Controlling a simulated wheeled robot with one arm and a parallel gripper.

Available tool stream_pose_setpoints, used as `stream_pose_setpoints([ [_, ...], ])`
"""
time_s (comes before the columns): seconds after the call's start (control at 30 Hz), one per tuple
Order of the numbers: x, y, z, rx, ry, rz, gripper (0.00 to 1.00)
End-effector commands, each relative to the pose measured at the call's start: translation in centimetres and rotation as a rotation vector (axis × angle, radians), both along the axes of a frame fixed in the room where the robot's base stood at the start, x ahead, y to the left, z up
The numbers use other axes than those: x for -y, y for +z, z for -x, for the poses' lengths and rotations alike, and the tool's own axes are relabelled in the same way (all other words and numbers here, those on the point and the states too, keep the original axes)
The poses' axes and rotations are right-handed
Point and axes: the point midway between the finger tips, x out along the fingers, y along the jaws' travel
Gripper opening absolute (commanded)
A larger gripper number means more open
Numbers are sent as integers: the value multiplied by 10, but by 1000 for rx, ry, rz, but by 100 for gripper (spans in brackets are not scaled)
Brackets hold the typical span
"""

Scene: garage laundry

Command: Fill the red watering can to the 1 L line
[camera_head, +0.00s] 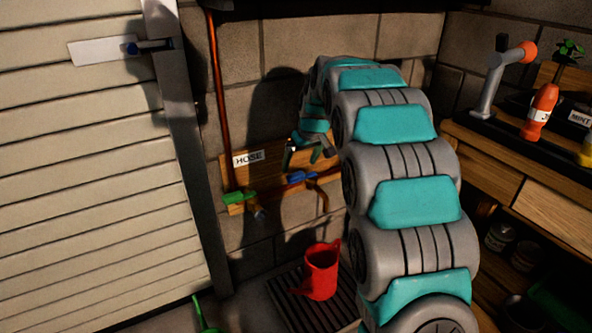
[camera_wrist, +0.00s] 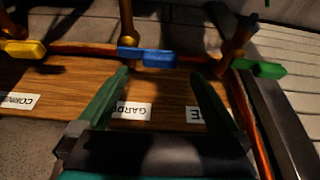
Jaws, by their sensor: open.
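The red watering can (camera_head: 320,275) stands upright on a dark slatted grate (camera_head: 285,300), below the wall taps in the head view. Its 1 L line and water level cannot be made out, and no stream of water shows. A tap with a blue handle (camera_head: 302,177) is on the wooden board above it; its handle (camera_wrist: 147,57) shows in the wrist view near a label partly reading "GARDE". My gripper (camera_wrist: 160,78) is open and empty, its fingertips just short of the blue handle and to either side of it. In the head view my arm partly hides the gripper.
A green-handled tap (camera_head: 240,198) is by the "HOSE" label (camera_head: 248,158). A yellow-handled tap (camera_wrist: 22,48) shows in the wrist view. A copper pipe (camera_head: 219,100) runs up the wall. A workbench (camera_head: 545,160) with bottles stands at the right, a shutter door (camera_head: 90,170) at the left.

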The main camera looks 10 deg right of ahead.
Motion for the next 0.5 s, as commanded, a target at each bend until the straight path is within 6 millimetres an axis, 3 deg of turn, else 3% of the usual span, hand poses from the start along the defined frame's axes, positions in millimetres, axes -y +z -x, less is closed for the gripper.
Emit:
stream_pose_setpoints([
  [0.3,-5,-42,-16,-1,0,-1,100],
  [0.5,-6,-49,-20,2,0,0,100],
])
